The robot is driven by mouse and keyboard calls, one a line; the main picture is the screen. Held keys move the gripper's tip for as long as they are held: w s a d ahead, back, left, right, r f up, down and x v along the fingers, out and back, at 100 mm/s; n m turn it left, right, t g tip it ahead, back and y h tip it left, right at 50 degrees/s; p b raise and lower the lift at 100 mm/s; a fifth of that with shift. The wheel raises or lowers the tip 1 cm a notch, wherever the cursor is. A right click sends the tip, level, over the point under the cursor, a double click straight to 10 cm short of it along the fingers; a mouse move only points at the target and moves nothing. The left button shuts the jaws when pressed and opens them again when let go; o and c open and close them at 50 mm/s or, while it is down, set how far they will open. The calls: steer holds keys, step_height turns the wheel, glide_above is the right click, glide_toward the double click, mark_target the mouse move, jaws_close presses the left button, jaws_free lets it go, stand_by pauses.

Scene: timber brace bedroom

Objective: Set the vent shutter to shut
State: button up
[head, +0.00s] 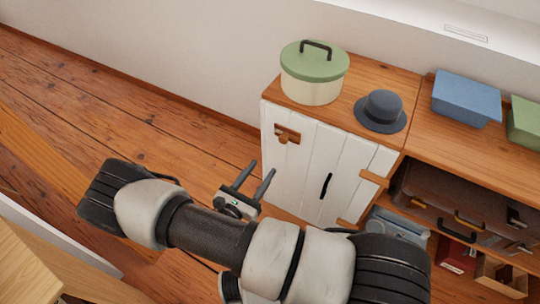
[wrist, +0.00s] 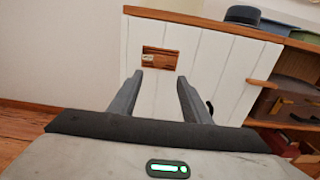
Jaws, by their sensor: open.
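The vent shutter (head: 287,134) is a small brown wooden piece near the upper left of a white plank cabinet door (head: 345,160). In the wrist view the vent shutter (wrist: 160,58) shows as a wooden rectangle with a small pale knob at its left side. I cannot tell how far it is slid. My gripper (head: 262,168) is open and empty, in front of the door and lower than the shutter. In the wrist view the fingertips of my gripper (wrist: 160,77) point toward the door, just below the shutter, apparently apart from it.
A cream pot with a green lid (head: 314,72) and a dark hat (head: 381,111) stand on the cabinet top. A black door handle (head: 326,186) is lower right of the shutter. Shelves at right hold a brown suitcase (head: 445,195). Bare floor lies left of the cabinet.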

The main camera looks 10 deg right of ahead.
steer(key=shift+v, duration=2.05)
steer(key=s+d+r+m+g+y, duration=0.25)
steer(key=d+r+m+g, duration=0.2)
steer(key=r+m, duration=0.4)
steer(key=s+d+r+m+g+y, duration=0.1)
steer(key=s+d+r+m+g, duration=0.3)
steer(key=r+m, duration=0.45)
steer(key=s+d+r+m+g+y, duration=0.15)
steer(key=d+r+m+g, duration=0.4)
steer(key=r, duration=0.55)
steer(key=s+r+m+t+y+p, duration=0.2)
steer(key=r+m+p, duration=0.1)
steer(key=r+p, duration=0.8)
steer(key=s+r+m+t+y+p, duration=0.3)
steer(key=r+p, duration=0.8)
steer(key=r, duration=1.1)
steer(key=shift+a+y+p, duration=0.2)
steer(key=shift+y+p, duration=0.1)
steer(key=shift+p, duration=0.1)
steer(key=shift+r, duration=0.1)
